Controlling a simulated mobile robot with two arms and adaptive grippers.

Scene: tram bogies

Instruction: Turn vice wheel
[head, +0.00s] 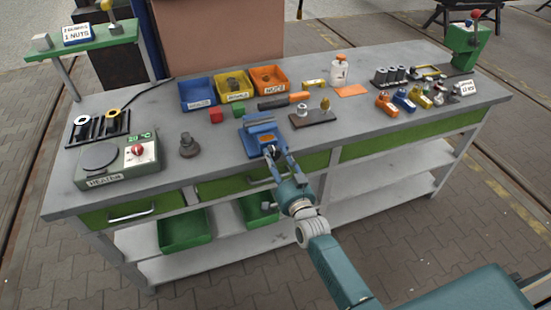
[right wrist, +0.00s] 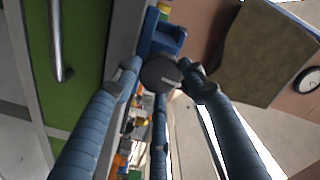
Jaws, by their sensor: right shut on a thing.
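The blue vice (head: 258,128) stands at the front edge of the workbench, near its middle, in the head view. My right gripper (head: 271,153) reaches up to its front side from below. In the right wrist view the vice wheel (right wrist: 160,73) is a dark round disc with a pale mark, in front of the blue vice body (right wrist: 166,38). The fingers of my right gripper (right wrist: 159,79) are closed around the wheel's rim from both sides. In the head view the wheel is mostly hidden by the fingers. My left gripper is in neither view.
The workbench (head: 228,160) holds a heater box (head: 120,163) at left, blue, yellow and orange bins (head: 268,79) behind the vice, and small parts at right. A drawer handle (right wrist: 57,42) is near my right gripper. Bare benchtop lies left of the vice.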

